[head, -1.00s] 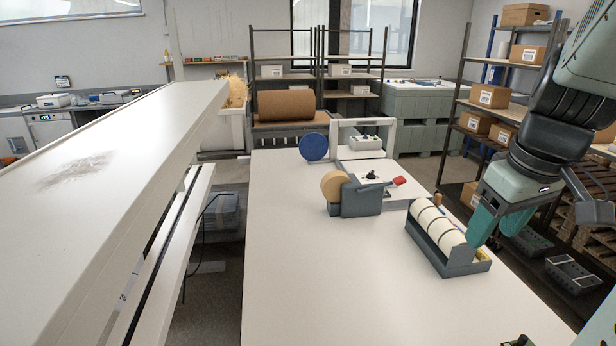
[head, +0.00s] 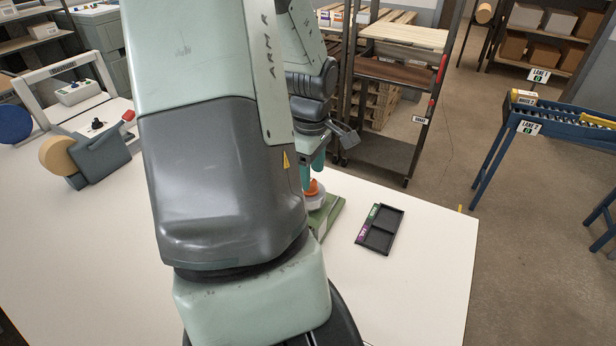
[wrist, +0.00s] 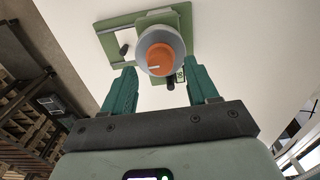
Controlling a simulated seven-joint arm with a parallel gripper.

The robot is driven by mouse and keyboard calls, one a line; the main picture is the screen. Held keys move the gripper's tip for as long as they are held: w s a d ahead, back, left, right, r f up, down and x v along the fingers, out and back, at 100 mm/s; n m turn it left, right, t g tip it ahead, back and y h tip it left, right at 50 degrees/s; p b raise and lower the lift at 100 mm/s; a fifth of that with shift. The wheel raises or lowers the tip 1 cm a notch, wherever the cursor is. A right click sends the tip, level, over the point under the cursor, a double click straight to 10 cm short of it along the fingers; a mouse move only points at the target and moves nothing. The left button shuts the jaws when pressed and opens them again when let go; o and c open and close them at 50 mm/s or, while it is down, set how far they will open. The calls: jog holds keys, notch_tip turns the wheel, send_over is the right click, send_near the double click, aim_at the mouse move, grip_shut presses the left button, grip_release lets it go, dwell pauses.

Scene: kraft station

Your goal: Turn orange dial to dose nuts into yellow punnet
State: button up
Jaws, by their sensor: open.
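The orange dial (wrist: 160,61) sits on a round grey-white body on a green base (wrist: 118,42). It carries a white mark pointing left in the wrist view. In the head view the dial (head: 312,188) is partly hidden by my arm, with the green base (head: 328,217) under it. My gripper (wrist: 163,80) is open, its two teal fingers on either side of the dial's lower part in the wrist view. In the head view my gripper (head: 312,172) is just above the dial; contact cannot be told. No yellow punnet or nuts can be made out.
A black two-compartment tray (head: 381,229) lies right of the green base on the white table (head: 430,270). A grey tape dispenser (head: 101,153) stands at the left. Shelving and a blue roller conveyor (head: 570,122) are beyond the table.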

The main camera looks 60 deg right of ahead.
jog(key=shift+f, duration=1.35)
jog(key=c, duration=1)
